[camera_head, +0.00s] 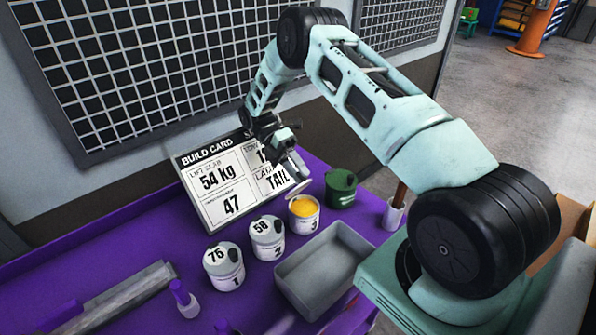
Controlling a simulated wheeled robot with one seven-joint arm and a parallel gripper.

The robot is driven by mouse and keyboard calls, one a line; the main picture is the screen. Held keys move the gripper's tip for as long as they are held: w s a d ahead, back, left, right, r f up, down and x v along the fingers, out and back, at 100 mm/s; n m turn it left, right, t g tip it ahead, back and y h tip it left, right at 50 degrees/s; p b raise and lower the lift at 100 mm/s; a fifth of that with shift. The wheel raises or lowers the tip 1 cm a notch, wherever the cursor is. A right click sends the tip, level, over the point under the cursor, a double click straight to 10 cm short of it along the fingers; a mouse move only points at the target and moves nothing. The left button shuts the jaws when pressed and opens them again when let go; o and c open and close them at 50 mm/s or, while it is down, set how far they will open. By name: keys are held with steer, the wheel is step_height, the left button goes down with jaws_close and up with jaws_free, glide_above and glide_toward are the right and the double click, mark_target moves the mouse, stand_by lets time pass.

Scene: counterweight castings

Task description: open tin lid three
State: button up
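Tin three (304,216) stands on the purple bench at the right end of a row of pale tins. Its top is open and yellow contents show inside. A pale lid (298,190) is tilted nearly edge-on just above and behind its rim. My gripper (293,172) reaches down from the upper left and appears shut on this lid; the fingertips are small and partly hidden. Tin two (268,242) has its lid on, marked 58.
A grey tray (323,270) lies empty in front of tin three. A dark green canister (340,189) stands right of it. A build card (222,184) leans behind. A pale cup (394,214) stands at the right.

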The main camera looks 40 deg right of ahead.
steer(key=shift+w, duration=0.1)
steer(key=shift+w+b, duration=0.35)
steer(key=shift+b, duration=0.05)
steer(key=b+v, duration=0.1)
steer(key=v, duration=0.5)
steer(key=shift+w+r, duration=0.25)
steer(key=shift+r, duration=0.05)
